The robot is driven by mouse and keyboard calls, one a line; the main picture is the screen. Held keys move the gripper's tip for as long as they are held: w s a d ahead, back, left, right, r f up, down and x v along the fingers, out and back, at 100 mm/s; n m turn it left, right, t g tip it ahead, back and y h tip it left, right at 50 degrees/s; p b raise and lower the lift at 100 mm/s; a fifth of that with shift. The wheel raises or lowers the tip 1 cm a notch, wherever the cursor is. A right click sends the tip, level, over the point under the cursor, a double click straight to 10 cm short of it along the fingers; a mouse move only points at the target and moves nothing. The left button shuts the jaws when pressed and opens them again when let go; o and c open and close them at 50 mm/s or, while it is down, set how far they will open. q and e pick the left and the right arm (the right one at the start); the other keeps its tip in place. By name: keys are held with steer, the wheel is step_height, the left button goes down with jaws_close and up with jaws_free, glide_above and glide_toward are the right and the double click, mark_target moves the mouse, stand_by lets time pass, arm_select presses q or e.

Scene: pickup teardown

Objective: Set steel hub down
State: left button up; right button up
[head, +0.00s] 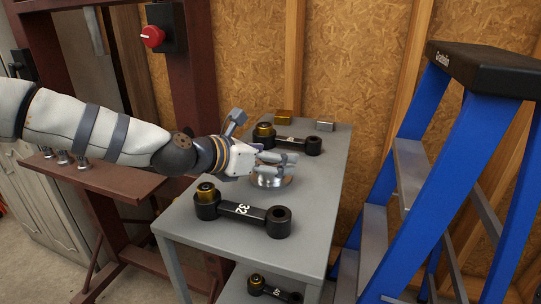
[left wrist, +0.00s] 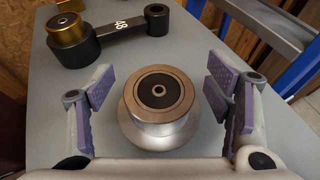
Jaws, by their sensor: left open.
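The steel hub (head: 272,181) is a round silver piece standing upright on the grey table (head: 190,228). In the left wrist view the hub (left wrist: 158,118) shows a brownish top ring, a dark centre and a wider base. My left gripper (head: 275,160) is over the hub in the head view. In the left wrist view its purple-padded fingers (left wrist: 160,92) are open, one on each side of the hub, with gaps between pads and hub. My right gripper is in neither view.
A black link marked 32 (head: 240,210) lies nearer on the table. Another black link (head: 290,141), marked 48 in the wrist view (left wrist: 115,32), lies behind the hub. Gold and silver blocks (head: 283,117) sit at the back edge. A blue ladder (head: 420,180) stands right.

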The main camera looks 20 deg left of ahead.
arm_select(q)
steer(key=shift+r, duration=0.25)
steer(key=p+v, duration=0.3)
steer(key=v, duration=0.9)
steer(key=shift+p, duration=0.3)
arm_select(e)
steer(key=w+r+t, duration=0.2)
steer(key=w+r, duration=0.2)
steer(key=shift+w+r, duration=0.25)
arm_select(q)
steer(key=shift+f, duration=0.15)
